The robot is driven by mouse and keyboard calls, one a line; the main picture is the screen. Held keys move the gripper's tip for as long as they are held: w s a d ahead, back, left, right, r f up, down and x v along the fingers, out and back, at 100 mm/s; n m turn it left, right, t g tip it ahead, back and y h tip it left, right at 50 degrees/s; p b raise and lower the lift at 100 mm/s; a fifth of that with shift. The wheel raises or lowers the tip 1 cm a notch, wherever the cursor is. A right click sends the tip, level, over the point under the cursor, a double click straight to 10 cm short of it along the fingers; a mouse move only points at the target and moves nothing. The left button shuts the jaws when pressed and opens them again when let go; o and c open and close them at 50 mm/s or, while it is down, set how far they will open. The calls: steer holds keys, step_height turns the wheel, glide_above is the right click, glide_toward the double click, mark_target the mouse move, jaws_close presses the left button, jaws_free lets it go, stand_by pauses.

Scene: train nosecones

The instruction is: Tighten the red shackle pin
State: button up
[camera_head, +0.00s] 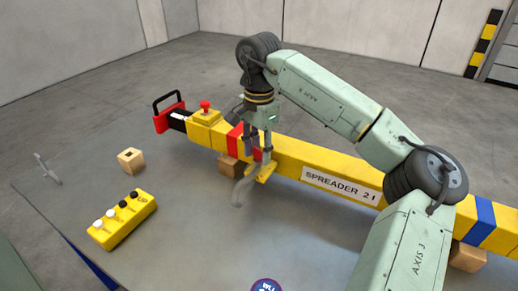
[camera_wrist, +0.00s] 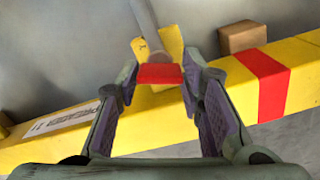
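The red shackle pin (camera_wrist: 160,73) shows in the wrist view as a red bar beside a yellow lug (camera_wrist: 165,42) on the spreader beam. The grey shackle (camera_wrist: 144,16) extends from the lug; in the head view, the curved shackle (camera_head: 243,191) hangs by the beam's near side. My gripper (camera_wrist: 159,75) points at the pin with a finger on each side. The red fills the gap between the fingertips, but whether the pads touch it is unclear. In the head view, my gripper (camera_head: 258,151) is over the beam beside its red band, and the fingers partly hide the pin.
The yellow spreader beam (camera_head: 288,161) crosses the table on wooden blocks. A red emergency button (camera_head: 205,105) and a handle (camera_head: 168,111) are at its left end. A yellow box with knobs (camera_head: 122,222) and a holed wooden block (camera_head: 131,160) stand left. The table's front middle is mostly clear.

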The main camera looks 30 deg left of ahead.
steer(key=c, duration=0.6)
steer(key=shift+m, duration=0.3)
